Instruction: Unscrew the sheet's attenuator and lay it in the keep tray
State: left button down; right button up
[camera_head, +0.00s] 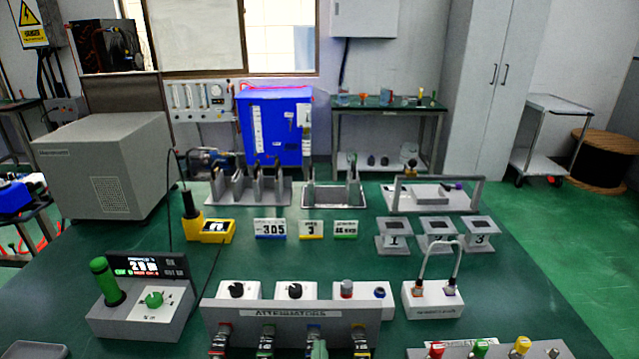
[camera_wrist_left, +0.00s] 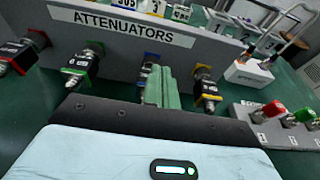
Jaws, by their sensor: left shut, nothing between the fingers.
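The grey panel marked ATTENUATORS (camera_head: 215,318) stands at the front middle. Dark attenuators stick out of its front: one at a red mark (camera_wrist_left: 15,55), one at a green mark (camera_wrist_left: 80,65) and one at a yellow mark (camera_wrist_left: 207,88). My left gripper (camera_wrist_left: 158,88), with green fingers, is shut and empty in front of the blue-marked place, between the green-marked and yellow-marked attenuators. The fingers hide most of the blue-marked place. In the head view the left gripper (camera_head: 319,349) shows at the bottom edge. I cannot tell which tray is the keep tray. My right gripper is not in view.
Number cards (camera_head: 270,229) stand mid-table. A grey control box (camera_head: 145,305) with a green handle is at left. A white block with a looped cable (camera_head: 433,300) and a rack with coloured knobs (camera_head: 490,350) are at right. A grey tray edge (camera_head: 35,351) shows bottom left.

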aim_at(314, 335)
pick_arm(q)
jog(key=shift+w+r+p, duration=0.25)
jog(key=shift+w+p, duration=0.25)
jog(key=shift+w, duration=0.4)
jog(key=shift+x, duration=0.85)
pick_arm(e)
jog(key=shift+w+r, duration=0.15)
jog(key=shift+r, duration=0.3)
pick_arm(q)
jog(key=shift+f, duration=0.15)
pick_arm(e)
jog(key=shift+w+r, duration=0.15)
pick_arm(q)
jog(key=shift+a+f+p, duration=0.1)
jog(key=shift+f+p, duration=0.05)
jog(key=shift+p, duration=0.15)
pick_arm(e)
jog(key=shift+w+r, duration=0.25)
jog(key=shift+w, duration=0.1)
pick_arm(q)
jog(key=shift+f, duration=0.15)
